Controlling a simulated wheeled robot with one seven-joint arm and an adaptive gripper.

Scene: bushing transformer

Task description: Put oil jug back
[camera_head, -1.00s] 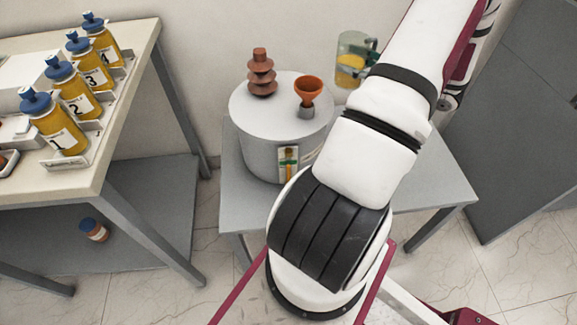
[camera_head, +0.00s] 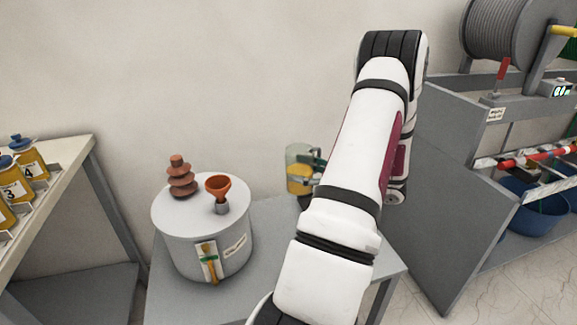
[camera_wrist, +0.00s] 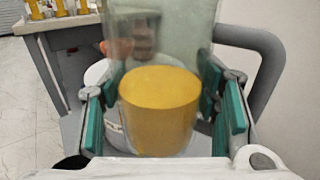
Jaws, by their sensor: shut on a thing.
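The oil jug (camera_head: 300,180) is a clear container with yellow oil in its lower part. It shows right of the transformer in the head view. My gripper (camera_head: 313,162) is shut on it, partly hidden behind my arm. In the wrist view, the green pads of my gripper (camera_wrist: 162,110) sit on both sides of the jug (camera_wrist: 158,105), and its grey handle is at the right. The jug looks upright. I cannot tell whether its base touches the grey table (camera_head: 270,226).
The grey transformer (camera_head: 200,235) bears a brown bushing (camera_head: 180,178) and an orange funnel (camera_head: 218,188). A bench with numbered oil bottles (camera_head: 28,160) stands at the left. A grey cabinet (camera_head: 445,180) with a cable reel (camera_head: 510,35) stands at the right.

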